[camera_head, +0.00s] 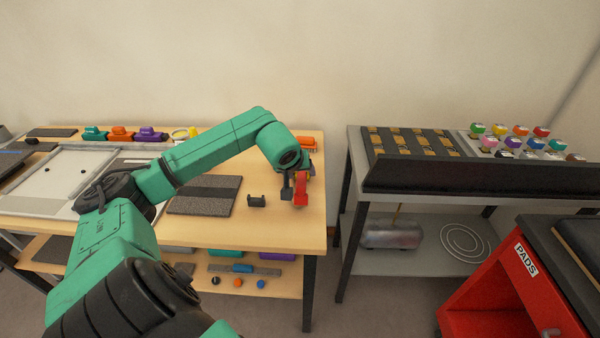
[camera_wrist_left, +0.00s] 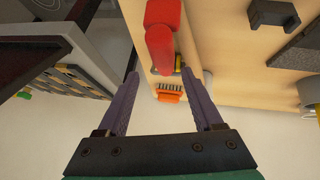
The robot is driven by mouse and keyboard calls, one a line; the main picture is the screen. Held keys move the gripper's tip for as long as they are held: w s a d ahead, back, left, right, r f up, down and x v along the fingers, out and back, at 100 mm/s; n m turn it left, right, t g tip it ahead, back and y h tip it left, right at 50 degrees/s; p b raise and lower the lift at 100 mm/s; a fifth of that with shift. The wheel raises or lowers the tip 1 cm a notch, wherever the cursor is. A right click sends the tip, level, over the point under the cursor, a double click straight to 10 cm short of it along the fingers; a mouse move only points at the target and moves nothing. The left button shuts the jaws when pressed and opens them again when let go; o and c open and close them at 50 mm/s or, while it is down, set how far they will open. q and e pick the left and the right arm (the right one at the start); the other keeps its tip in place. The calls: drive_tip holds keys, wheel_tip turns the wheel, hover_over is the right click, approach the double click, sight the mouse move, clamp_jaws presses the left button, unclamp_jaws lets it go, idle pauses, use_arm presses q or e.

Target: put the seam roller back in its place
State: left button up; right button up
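The seam roller, as I take it, has a red handle (camera_head: 301,190) and is near the right edge of the wooden table. In the left wrist view its red handle (camera_wrist_left: 162,35) reaches toward the space between my fingertips, with a small yellowish metal part beside its lower end. My left gripper (camera_head: 298,183) is over the table's right end; in the wrist view its purple-grey fingers (camera_wrist_left: 161,74) are spread apart. I cannot tell whether they touch the handle. A small black holder (camera_head: 256,201) stands on the table left of the roller and looks empty. My right gripper is out of view.
An orange brush (camera_head: 306,142) lies behind the gripper. A dark grey pad (camera_head: 205,195) lies left of the holder. A white-framed board (camera_head: 60,170) is farther left. A grey bench (camera_head: 352,165) with a black rack stands across a gap on the right. The table's front right is clear.

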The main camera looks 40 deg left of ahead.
use_arm(q)
drive_tip(key=shift+r, duration=0.1)
drive_tip(key=shift+r+p, duration=0.35)
drive_tip(key=shift+p, duration=0.1)
drive_tip(key=shift+s+r+b, duration=0.2)
drive_tip(key=shift+b, duration=0.1)
drive_tip(key=b+v, duration=0.7)
drive_tip(key=v, duration=0.4)
drive_tip(key=shift+b, duration=0.4)
drive_tip(key=shift+s+d, duration=0.1)
drive_tip(key=shift+d, duration=0.05)
